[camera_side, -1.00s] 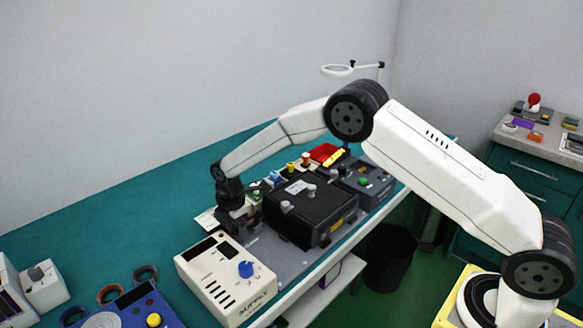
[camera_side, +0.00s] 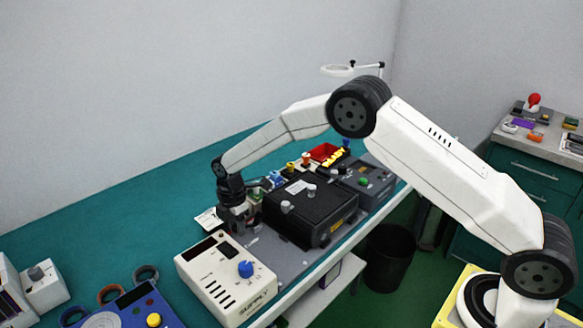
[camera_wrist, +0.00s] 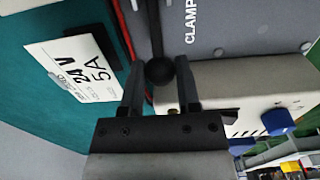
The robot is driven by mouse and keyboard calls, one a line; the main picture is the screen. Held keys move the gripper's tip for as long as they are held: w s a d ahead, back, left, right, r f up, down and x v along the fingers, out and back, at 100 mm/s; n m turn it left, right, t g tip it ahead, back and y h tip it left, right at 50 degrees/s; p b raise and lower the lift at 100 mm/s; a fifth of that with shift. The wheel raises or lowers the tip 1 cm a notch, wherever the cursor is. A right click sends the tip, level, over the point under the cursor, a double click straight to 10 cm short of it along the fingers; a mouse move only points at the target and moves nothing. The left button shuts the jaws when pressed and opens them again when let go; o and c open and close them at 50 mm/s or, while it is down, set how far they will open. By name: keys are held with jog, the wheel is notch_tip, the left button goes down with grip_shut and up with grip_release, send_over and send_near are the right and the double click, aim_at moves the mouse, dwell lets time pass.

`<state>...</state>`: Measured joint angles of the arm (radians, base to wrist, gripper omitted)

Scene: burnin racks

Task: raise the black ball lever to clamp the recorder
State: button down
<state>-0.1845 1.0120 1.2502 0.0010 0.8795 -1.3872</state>
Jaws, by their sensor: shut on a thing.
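The black ball lever (camera_wrist: 158,72) shows in the wrist view, its ball between my two fingers and its dark rod running up the picture. My gripper (camera_wrist: 160,82) is shut on the ball. In the side view my gripper (camera_side: 237,222) is at the left end of the black recorder (camera_side: 305,205), behind the cream supply box; the lever is hidden there. The recorder is a black box with grey knobs, lying on the grey plate (camera_side: 262,245). The word CLAMP is printed on the plate in the wrist view.
The cream supply box (camera_side: 215,275) with a blue knob (camera_side: 246,269) stands close in front of my gripper. A white 24 V 5A label (camera_wrist: 72,65) lies beside the lever. A grey box (camera_side: 366,180) and a red bin (camera_side: 324,152) are beyond the recorder.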

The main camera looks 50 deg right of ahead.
aim_at(255, 224)
jog(key=shift+d+r, duration=0.2)
jog(key=shift+r, duration=0.1)
jog(key=shift+d+r, duration=0.2)
jog(key=shift+r, duration=0.05)
jog(key=shift+d+r, duration=0.5)
jog(key=shift+d, duration=0.15)
dwell(0.6)
jog(key=shift+d+r, duration=0.15)
jog(key=shift+d, duration=0.1)
jog(key=shift+d+r, duration=0.1)
jog(key=shift+d, duration=0.05)
jog(key=shift+d+r, duration=0.15)
jog(key=shift+d, duration=0.2)
jog(key=shift+d+r, duration=0.2)
jog(key=shift+d, duration=0.3)
dwell(0.6)
jog(key=shift+d, duration=0.6)
